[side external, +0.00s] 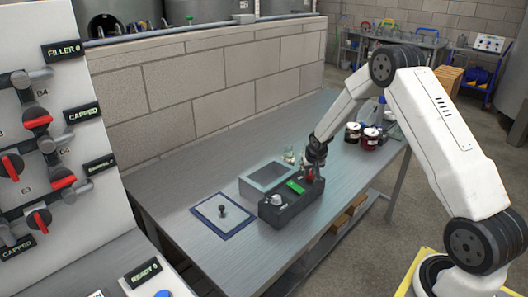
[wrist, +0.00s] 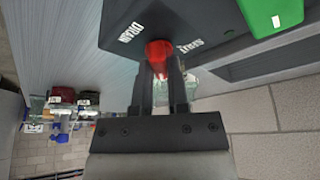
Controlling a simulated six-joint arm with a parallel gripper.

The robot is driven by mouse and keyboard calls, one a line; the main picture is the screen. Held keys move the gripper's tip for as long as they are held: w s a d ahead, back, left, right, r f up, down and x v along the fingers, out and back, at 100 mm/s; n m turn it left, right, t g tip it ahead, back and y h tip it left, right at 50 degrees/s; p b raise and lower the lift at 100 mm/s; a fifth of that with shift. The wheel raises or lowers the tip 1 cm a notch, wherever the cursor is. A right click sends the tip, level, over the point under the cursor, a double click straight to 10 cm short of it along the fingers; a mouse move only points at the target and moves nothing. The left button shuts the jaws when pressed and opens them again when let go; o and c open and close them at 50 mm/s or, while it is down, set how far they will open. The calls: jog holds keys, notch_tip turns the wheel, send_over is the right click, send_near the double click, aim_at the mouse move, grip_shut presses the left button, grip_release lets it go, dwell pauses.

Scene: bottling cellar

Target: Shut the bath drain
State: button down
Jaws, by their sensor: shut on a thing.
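The bath unit (side external: 290,209) is a dark grey box on the long metal table, with an open-looking grey basin (side external: 268,178) at its back. A red drain knob (wrist: 158,50) sits on the unit beside the white word DRAIN. A second white label on its other side is hard to read. My gripper (wrist: 160,80) is shut on the red knob, with one dark finger on each side of it. In the side view my gripper (side external: 316,160) is at the unit's right end and partly hides the knob. Whether the drain is open or shut I cannot tell.
A green display (side external: 296,187) and a pale dial (side external: 276,200) are on the unit. A blue-edged mat (side external: 222,212) with a small dark object lies to its left. A small glass (side external: 289,155) stands behind, and dark jars (side external: 370,139) stand right. A block wall (side external: 210,85) runs behind.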

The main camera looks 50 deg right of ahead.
jog(key=shift+n+t+y, duration=0.4)
jog(key=shift+n+y, duration=0.4)
jog(key=shift+n, duration=1.4)
jog(key=shift+d+n+y, duration=0.1)
jog(key=shift+n+y, duration=0.2)
jog(key=shift+n, duration=0.4)
jog(key=shift+n+y, duration=0.5)
jog(key=shift+n, duration=0.9)
jog(key=n+y, duration=0.1)
jog(key=n, duration=0.2)
jog(key=shift+d+n, duration=0.1)
jog(key=shift+n, duration=0.3)
jog(key=n+g+y, duration=0.1)
jog(key=n, duration=0.3)
jog(key=shift+y, duration=0.4)
jog(key=shift+n, duration=0.3)
jog(key=c, duration=0.6)
grip_release()
